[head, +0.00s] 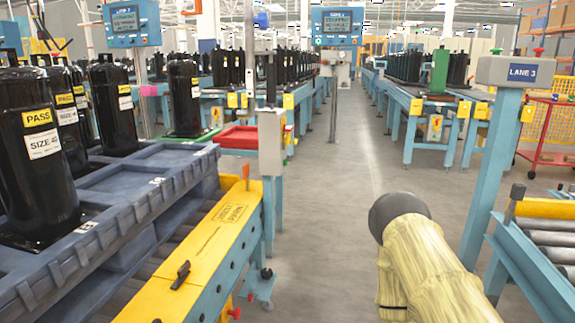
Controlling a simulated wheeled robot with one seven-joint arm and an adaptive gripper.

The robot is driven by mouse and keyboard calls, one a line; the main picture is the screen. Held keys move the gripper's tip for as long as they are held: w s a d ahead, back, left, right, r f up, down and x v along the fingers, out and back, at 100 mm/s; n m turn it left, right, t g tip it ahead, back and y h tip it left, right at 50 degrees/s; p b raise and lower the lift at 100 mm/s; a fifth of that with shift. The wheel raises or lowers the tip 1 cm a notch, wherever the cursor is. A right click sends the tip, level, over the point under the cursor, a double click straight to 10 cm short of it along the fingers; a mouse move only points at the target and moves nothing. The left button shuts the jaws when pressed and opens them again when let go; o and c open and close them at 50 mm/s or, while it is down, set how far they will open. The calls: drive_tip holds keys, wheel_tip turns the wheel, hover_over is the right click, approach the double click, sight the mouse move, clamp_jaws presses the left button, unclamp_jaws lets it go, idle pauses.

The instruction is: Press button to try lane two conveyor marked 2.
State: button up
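No button marked 2 can be made out in the head view. A conveyor with a yellow side rail (205,245) runs along the left, its rollers partly under a dark blue-grey pallet (110,225). A narrow grey box (271,143) stands on a blue post at the rail's far end; I see no button on the side facing me. My arm, in a cream sleeve with a dark rounded end, rises from the lower right into the aisle, apart from the conveyor. My gripper's fingers are not visible.
Black compressors (36,150) with PASS labels stand on the pallet. A grey box marked LANE 3 (517,72) tops a blue post at right, by another roller conveyor (550,250). Screens (337,27) hang behind. The grey floor aisle (345,160) between the conveyors is clear.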

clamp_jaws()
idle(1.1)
